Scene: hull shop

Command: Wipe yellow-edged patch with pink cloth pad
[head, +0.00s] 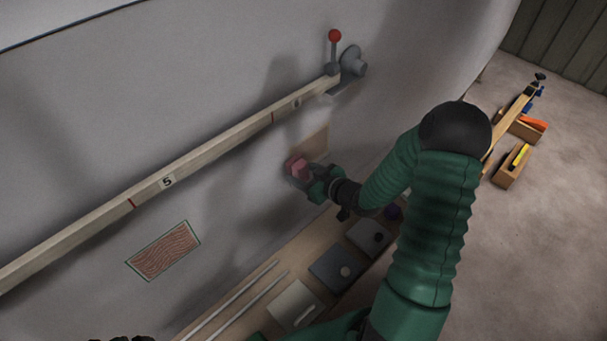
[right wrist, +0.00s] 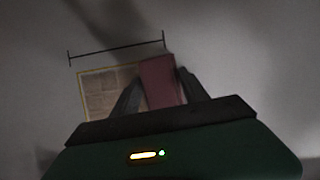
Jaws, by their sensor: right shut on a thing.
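The pink cloth pad (head: 298,167) is held in my right gripper (head: 312,176), against or very near the grey hull wall; I cannot tell if it touches. In the right wrist view the pad (right wrist: 161,82) stands between the two dark fingers of the right gripper (right wrist: 160,92). The yellow-edged patch (right wrist: 98,92) lies just left of the pad there, its right part hidden by the pad and a finger. In the head view this patch (head: 311,144) is a tan shape just above and right of the pad. My left gripper is not in view.
A wooden batten (head: 190,169) with numbers runs across the hull above. A red-striped patch (head: 164,251) is at lower left. A red-knobbed lever (head: 335,48) stands at the batten's end. A shelf (head: 250,290) below carries rods and square plates. Wooden boxes (head: 511,166) are on the floor at right.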

